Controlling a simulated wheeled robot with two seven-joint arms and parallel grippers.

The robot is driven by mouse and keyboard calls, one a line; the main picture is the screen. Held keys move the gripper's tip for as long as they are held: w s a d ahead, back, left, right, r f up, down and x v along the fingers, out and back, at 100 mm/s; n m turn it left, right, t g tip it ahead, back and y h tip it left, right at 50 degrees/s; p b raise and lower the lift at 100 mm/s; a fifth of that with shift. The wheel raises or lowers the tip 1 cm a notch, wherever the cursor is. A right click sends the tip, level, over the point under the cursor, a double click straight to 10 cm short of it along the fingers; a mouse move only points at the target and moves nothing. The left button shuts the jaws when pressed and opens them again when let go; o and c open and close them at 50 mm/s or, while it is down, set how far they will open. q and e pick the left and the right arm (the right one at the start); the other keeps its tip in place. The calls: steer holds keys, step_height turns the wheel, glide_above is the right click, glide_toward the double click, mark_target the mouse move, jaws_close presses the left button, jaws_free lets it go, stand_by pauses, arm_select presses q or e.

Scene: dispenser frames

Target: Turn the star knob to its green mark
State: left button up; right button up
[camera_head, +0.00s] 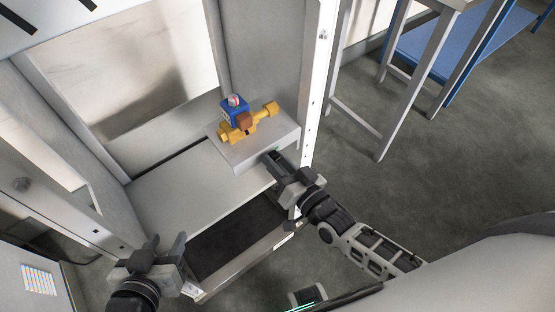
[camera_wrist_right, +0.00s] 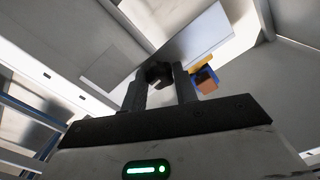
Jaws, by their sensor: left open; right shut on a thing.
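The dark star knob (camera_wrist_right: 158,74) is on the front face of a light grey box (camera_head: 230,154). In the right wrist view it sits between the two fingers of my right gripper (camera_wrist_right: 160,88), which is shut on it. In the head view my right gripper (camera_head: 280,163) reaches the box's front face and hides the knob. I cannot make out the green mark. My left gripper (camera_head: 165,243) is open and empty at the lower left, well away from the box.
A yellow valve body (camera_head: 265,110) with a blue block (camera_head: 236,109) and a brown part stands on the box. A pale shelf (camera_head: 165,190) lies left of the box, with a dark recess (camera_head: 235,235) in front. A white upright post (camera_head: 318,80) stands close on the right.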

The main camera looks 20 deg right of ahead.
steer(key=shift+m, duration=0.6)
steer(key=o, duration=1)
steer(key=shift+c, duration=0.2)
